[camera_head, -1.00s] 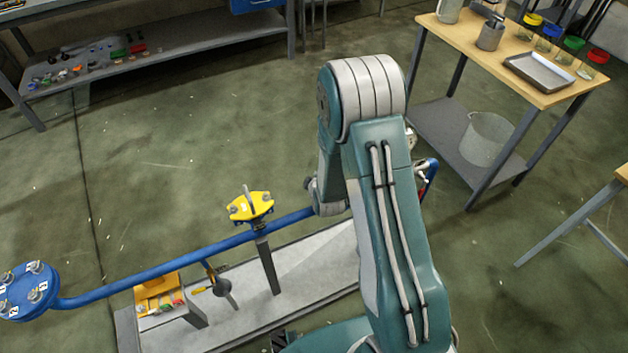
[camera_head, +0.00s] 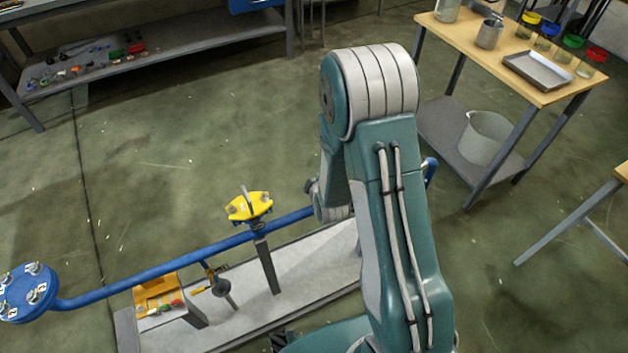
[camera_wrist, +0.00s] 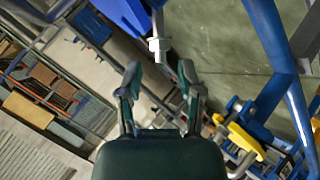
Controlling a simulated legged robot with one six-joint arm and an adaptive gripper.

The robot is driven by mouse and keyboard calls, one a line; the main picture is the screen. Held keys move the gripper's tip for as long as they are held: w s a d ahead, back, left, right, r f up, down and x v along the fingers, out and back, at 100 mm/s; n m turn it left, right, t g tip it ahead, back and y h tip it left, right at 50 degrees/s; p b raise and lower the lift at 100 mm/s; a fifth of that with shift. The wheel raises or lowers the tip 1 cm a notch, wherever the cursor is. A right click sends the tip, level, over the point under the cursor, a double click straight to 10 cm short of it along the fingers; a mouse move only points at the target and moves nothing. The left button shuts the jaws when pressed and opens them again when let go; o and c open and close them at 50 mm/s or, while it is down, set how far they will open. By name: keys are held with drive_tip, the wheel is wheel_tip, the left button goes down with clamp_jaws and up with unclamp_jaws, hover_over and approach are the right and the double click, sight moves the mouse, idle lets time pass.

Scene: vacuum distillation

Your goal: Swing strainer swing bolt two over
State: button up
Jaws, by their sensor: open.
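In the head view a blue round flange (camera_head: 28,291) with several silver bolts and white number labels sits at the left end of a blue pipe (camera_head: 150,271). In the wrist view my gripper (camera_wrist: 160,76) is open, with nothing between its two fingers. A pale bolt with a nut (camera_wrist: 158,46) stands just beyond the fingertips, near a blue part (camera_wrist: 125,15); it appears apart from the fingers. I cannot read a number on it, so I cannot tell which swing bolt it is. My arm hides the gripper in the head view.
A yellow valve handle (camera_head: 249,206) rises from the pipe, and it seems to show in the wrist view (camera_wrist: 243,140). Thick blue pipes (camera_wrist: 270,45) run right of the gripper. A wooden table (camera_head: 475,45) with jars and a tray stands at back right. Floor behind the pipe is clear.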

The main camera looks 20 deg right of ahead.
drive_tip(key=v, duration=0.8)
drive_tip(key=shift+f, duration=0.1)
clamp_jaws()
drive_tip(key=s+d+f+n+g+y, duration=0.1)
drive_tip(key=d+f+n+y, duration=0.2)
drive_tip(key=n, duration=0.9)
drive_tip(key=d+f+n+y, duration=0.1)
drive_tip(key=f+n+y, duration=0.3)
drive_tip(key=n, duration=0.7)
drive_tip(key=w+a+f+y, duration=0.1)
drive_tip(key=w+a, duration=0.2)
drive_tip(key=w, duration=0.5)
